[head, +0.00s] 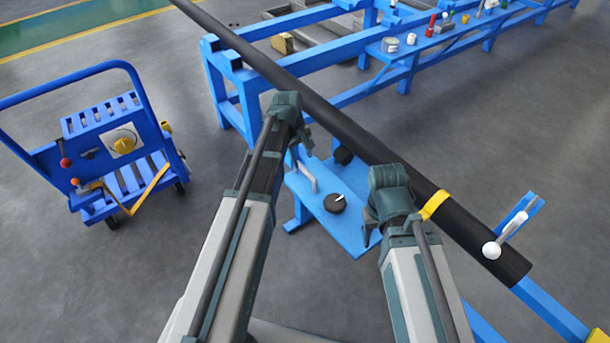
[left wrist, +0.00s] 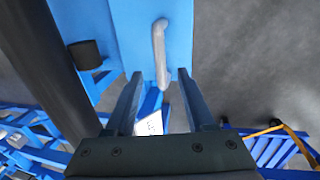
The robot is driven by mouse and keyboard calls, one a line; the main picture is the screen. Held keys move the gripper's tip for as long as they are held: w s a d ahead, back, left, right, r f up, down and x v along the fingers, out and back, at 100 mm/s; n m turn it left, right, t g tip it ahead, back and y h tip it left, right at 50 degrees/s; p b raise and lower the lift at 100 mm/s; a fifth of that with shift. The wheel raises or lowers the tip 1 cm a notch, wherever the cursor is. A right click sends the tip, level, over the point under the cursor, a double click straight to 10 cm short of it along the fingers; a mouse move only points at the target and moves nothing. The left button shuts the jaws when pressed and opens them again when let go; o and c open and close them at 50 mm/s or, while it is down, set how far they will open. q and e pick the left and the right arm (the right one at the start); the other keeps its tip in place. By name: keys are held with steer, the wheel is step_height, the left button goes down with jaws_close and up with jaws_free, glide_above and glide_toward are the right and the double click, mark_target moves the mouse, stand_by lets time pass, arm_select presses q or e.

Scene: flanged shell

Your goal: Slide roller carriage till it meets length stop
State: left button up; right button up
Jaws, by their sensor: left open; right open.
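The roller carriage (head: 352,236) is a blue plate under the long dark pipe, with a black roller (head: 343,155), a round dark knob and a grey handle (head: 308,178). My left gripper (head: 304,142) is just above the handle. In the left wrist view my left gripper (left wrist: 157,76) is open, and the handle (left wrist: 160,52) shows beyond its fingertips, roughly in line with the gap, not gripped. My right gripper (head: 370,230) is beside the carriage's right edge, its fingers partly hidden. A blue upright with a white-balled lever (head: 515,222) stands at the right; I cannot tell whether it is the length stop.
A blue trolley (head: 115,150) stands at the left. A blue bench (head: 440,40) with small items runs at the back. Grey floor is clear between trolley and carriage.

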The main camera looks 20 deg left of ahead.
mark_target(306, 171)
arm_select(q)
steer(key=f+b, duration=0.1)
steer(key=f, duration=0.1)
steer(key=f+b, duration=0.2)
steer(key=w+f+b, duration=0.1)
steer(key=f+b, duration=0.1)
steer(key=shift+d+f, duration=0.3)
steer(key=shift+d, duration=0.1)
jaws_close()
stand_by(1.1)
